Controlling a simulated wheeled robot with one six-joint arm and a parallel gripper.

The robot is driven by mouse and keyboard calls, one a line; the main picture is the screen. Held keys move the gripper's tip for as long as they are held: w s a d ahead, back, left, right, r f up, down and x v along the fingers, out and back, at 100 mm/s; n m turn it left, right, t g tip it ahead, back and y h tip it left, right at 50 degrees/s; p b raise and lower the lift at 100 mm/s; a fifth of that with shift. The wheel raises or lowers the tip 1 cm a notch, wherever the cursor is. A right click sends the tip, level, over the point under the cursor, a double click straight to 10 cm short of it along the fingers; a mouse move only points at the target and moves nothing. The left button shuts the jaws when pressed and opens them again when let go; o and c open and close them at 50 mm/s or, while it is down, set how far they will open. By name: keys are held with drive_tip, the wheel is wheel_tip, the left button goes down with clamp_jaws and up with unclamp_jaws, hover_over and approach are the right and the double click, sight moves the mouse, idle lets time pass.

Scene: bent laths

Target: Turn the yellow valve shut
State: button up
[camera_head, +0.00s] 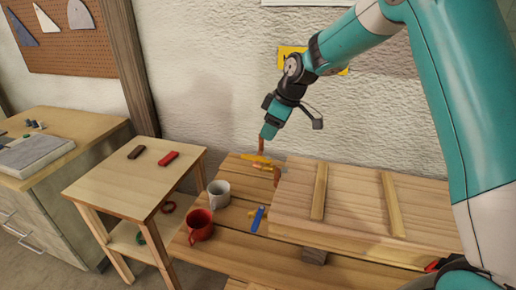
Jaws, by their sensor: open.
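A yellow valve (256,158) shows as a small yellow bar at the back of the wooden bench, near the wall. My gripper (262,146) points down right over it, with its jaws open. The fingertips are small in this view, and I cannot tell whether they touch the yellow bar or stay just above it. A second short orange-yellow piece and a brown curved part lie just in front, by the stacked boards; I cannot tell how they join the valve.
A blue-handled part (258,219) lies on the bench (330,268), left of the raised boards (350,205). A white mug (219,194) and a red mug (200,226) stand at the left. A side table (130,185) holds a dark and a red block.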

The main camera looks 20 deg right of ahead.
sight(256, 157)
drive_tip(key=p+x, duration=0.2)
drive_tip(key=x, duration=0.7)
drive_tip(key=shift+a+f+p, duration=0.1)
drive_tip(key=shift+f+p, duration=0.15)
drive_tip(key=shift+p, duration=0.05)
clamp_jaws()
